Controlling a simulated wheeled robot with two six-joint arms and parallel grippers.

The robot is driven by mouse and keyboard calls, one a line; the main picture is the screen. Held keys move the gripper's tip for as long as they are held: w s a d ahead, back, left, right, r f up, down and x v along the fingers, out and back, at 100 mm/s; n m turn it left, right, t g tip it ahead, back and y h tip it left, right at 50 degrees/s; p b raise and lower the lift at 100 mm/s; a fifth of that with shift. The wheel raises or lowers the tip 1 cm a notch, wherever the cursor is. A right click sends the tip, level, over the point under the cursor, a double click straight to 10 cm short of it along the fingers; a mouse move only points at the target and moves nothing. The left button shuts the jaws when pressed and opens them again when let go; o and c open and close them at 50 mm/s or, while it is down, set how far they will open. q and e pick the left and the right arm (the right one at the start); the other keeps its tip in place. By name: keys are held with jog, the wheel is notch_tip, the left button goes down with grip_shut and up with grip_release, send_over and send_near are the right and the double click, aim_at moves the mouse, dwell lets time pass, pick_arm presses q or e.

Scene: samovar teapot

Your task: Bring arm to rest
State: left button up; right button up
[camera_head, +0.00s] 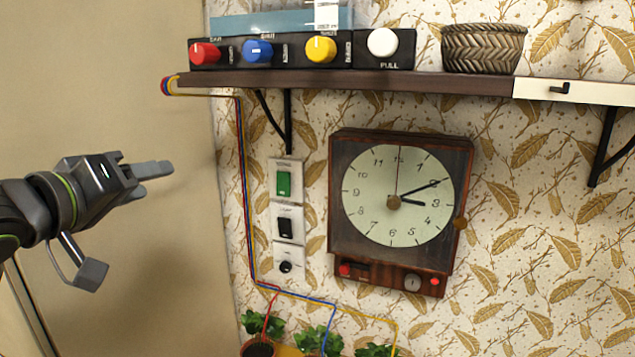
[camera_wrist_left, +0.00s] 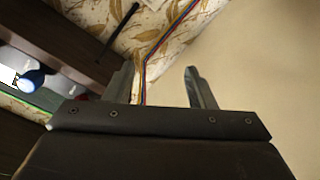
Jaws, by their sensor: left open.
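My left gripper (camera_head: 153,178) reaches in from the left in the head view, in front of the plain beige wall. It is level with the switches and apart from everything around it. In the left wrist view its two fingers (camera_wrist_left: 166,90) stand apart with nothing between them. Behind the fingers are coloured wires, patterned wallpaper and bare wall. My right gripper is in neither view.
A dark wooden shelf (camera_head: 350,83) carries red (camera_head: 205,53), blue (camera_head: 258,51) and yellow (camera_head: 321,49) knobs, a white pull knob (camera_head: 383,42) and a woven basket (camera_head: 483,48). Below are switches (camera_head: 284,184), a wall clock (camera_head: 398,205) and plants (camera_head: 318,340). Space around the gripper is clear.

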pick_arm(q)
jog(key=s+a+f+m+g+y, duration=0.1)
jog(key=s+a+f+g+y, duration=0.1)
jog(key=f, duration=1.3)
jog(key=s+a+f+m+g+y, duration=0.1)
jog(key=s+f+g, duration=0.15)
jog(key=f, duration=1.35)
jog(key=s+a+f+m+g+y, duration=0.15)
jog(key=s+f+g, duration=0.25)
jog(key=s+f, duration=0.7)
jog(key=s+a+f+g+y, duration=0.1)
jog(key=s+f+g+y, duration=0.15)
jog(key=s+f, duration=0.85)
jog(key=s+a+f+g+h+b, duration=0.1)
jog(key=s+f, duration=0.1)
jog(key=f, duration=1.2)
jog(key=s+a+f+g+b, duration=0.1)
jog(key=f+b, duration=0.1)
jog(key=f, duration=1.1)
jog(key=s+d+f+g+b, duration=0.1)
jog(key=s+f+b, duration=0.1)
jog(key=s+f, duration=1.2)
notch_tip(320, 180, down, 3)
jog(key=shift+s+d+r+h, duration=0.1)
jog(key=shift+s+d+h, duration=0.1)
jog(key=shift+h, duration=0.1)
